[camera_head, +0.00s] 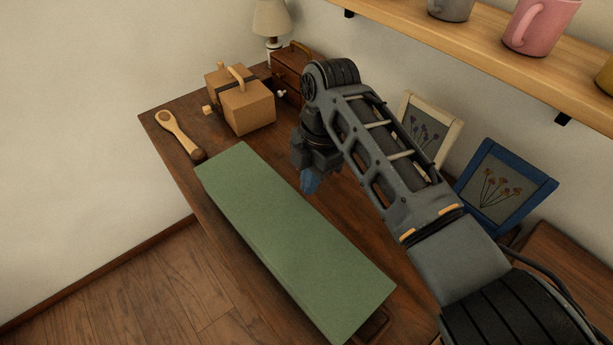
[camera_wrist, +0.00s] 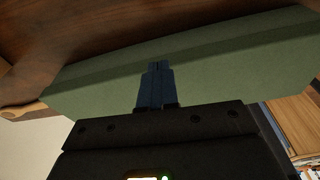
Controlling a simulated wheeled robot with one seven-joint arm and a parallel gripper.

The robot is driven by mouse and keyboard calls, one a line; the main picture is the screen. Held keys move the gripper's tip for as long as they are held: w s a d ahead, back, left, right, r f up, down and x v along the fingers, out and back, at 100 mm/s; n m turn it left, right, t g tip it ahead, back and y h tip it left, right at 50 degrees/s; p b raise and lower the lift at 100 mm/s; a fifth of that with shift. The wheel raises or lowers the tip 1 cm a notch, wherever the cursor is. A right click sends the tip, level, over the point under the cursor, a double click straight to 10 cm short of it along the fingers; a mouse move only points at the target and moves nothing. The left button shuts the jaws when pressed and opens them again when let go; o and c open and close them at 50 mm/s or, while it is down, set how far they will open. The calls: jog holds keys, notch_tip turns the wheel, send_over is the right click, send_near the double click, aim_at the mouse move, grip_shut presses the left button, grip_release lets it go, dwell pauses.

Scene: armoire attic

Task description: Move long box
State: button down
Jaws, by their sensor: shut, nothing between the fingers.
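The long box (camera_head: 285,240) is green and flat-topped. It lies lengthwise along the front of a dark wooden table top, from upper left to lower right in the head view. In the wrist view the green box (camera_wrist: 220,68) spans the picture behind the fingers. My gripper (camera_head: 310,182) points down at the wall side of the box, near its far half. Its blue fingers (camera_wrist: 156,82) are together with nothing between them. Whether the fingertips touch the box cannot be told.
A small chest (camera_head: 292,72), a lamp (camera_head: 271,20) and two picture frames (camera_head: 500,182) line the wall. A shelf (camera_head: 470,48) with mugs hangs above.

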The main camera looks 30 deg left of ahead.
aim_at(269, 219)
jog(key=s+a, duration=0.1)
jog(key=s, duration=0.2)
jog(key=s+a+p, duration=0.1)
jog(key=s, duration=0.1)
jog(key=s+a+p, duration=0.1)
jog(key=s+a, duration=0.1)
jog(key=s, duration=0.1)
jog(key=shift+s+r, duration=0.1)
jog(key=shift+s, duration=0.25)
jog(key=shift+s+f+p, duration=0.1)
jog(key=shift+f+p, duration=0.15)
jog(key=shift+p, duration=0.25)
jog(key=shift+d+f+b, duration=0.1)
jog(key=shift+f+b, duration=0.25)
jog(key=shift+f, duration=0.3)
